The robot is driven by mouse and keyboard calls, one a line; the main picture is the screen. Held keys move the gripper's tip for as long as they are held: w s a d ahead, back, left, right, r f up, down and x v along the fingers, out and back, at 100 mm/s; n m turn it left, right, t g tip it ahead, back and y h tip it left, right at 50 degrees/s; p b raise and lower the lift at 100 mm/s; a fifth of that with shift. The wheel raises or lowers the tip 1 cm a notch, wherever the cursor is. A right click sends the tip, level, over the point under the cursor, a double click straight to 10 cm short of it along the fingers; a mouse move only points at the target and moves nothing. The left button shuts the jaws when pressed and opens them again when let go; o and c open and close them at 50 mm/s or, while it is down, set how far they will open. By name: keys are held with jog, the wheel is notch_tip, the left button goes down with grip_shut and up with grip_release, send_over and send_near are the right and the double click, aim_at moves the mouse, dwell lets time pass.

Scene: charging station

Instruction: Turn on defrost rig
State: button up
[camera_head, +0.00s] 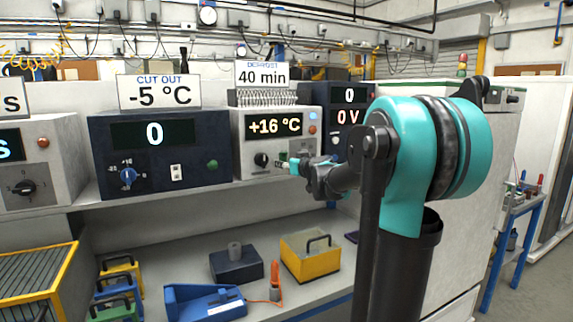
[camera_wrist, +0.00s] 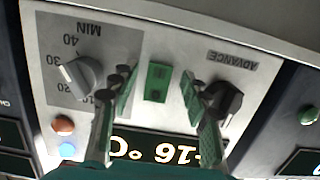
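The defrost rig (camera_head: 244,135) is a pale box on the shelf with a lit "+16 °C" display and a "DEFROST 40 min" sign (camera_head: 262,74) above. In the upside-down wrist view its panel (camera_wrist: 140,50) has a small green rocker switch (camera_wrist: 158,82), a grey MIN dial (camera_wrist: 80,76) and a black ADVANCE knob (camera_wrist: 223,102). The display (camera_wrist: 155,147) is partly hidden. My gripper (camera_wrist: 158,97) is open and empty, its green-padded fingers spread either side of the switch. Contact with the panel is unclear. In the head view my gripper (camera_head: 284,166) is in front of the panel.
A dark "CUT OUT" unit (camera_head: 212,135) stands left of the rig, and another dark unit (camera_head: 349,95) stands to its right. The lower bench holds a yellow box (camera_head: 311,265), a dark box (camera_head: 236,265) and a blue tray (camera_head: 200,302). An orange lamp (camera_wrist: 65,122) is on the rig's panel.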

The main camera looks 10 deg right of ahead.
jog(key=v, duration=1.2)
jog(key=s+a+f+g+y, duration=0.1)
jog(key=s+a+f+g, duration=0.2)
jog(key=f, duration=0.4)
jog(key=s+a+f+g, duration=0.1)
jog(key=s+a+f, duration=0.2)
jog(key=s+f, duration=0.3)
jog(key=s+d+f+m+g+h, duration=0.1)
jog(key=s+d+f+g+h, duration=0.2)
jog(key=s+f, duration=0.7)
jog(key=s+d+f+m+g+h, duration=0.2)
jog(key=s+d+f+g+h, duration=0.1)
jog(key=s+f, duration=0.8)
notch_tip(320, 180, down, 4)
jog(key=shift+s+d+r+m+g, duration=0.1)
jog(key=shift+s+d+m+g, duration=0.15)
jog(key=shift+g, duration=0.45)
